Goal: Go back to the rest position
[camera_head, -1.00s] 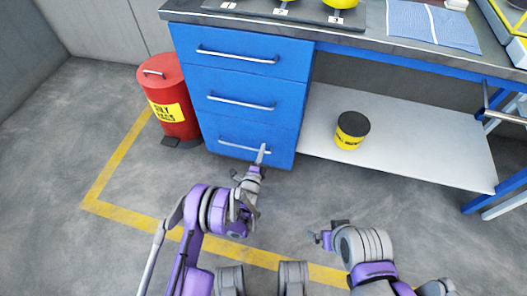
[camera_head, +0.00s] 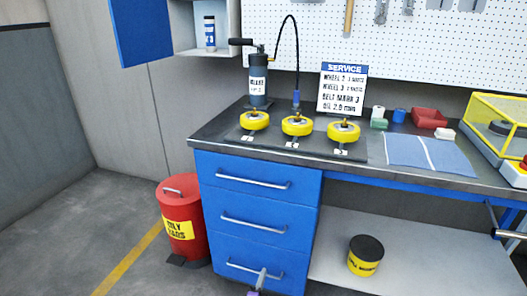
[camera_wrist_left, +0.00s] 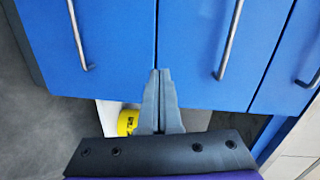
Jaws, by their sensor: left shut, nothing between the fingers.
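My left gripper (camera_head: 262,276) shows at the bottom edge of the head view, in front of the lowest drawer of the blue cabinet (camera_head: 252,205). In the left wrist view the two fingers of the gripper (camera_wrist_left: 160,76) are together with nothing between them. They point at the blue drawer fronts (camera_wrist_left: 200,40); whether they touch them I cannot tell. The rest of my left arm is below the head view. My right gripper is out of view.
A red bin (camera_head: 184,215) stands left of the cabinet. A yellow tub with a dark lid (camera_head: 365,257) stands on the low shelf (camera_head: 420,265). The workbench (camera_head: 215,133) holds yellow wheels (camera_head: 297,125), a pump (camera_head: 258,85) and a blue cloth (camera_head: 430,153). Floor at left is clear.

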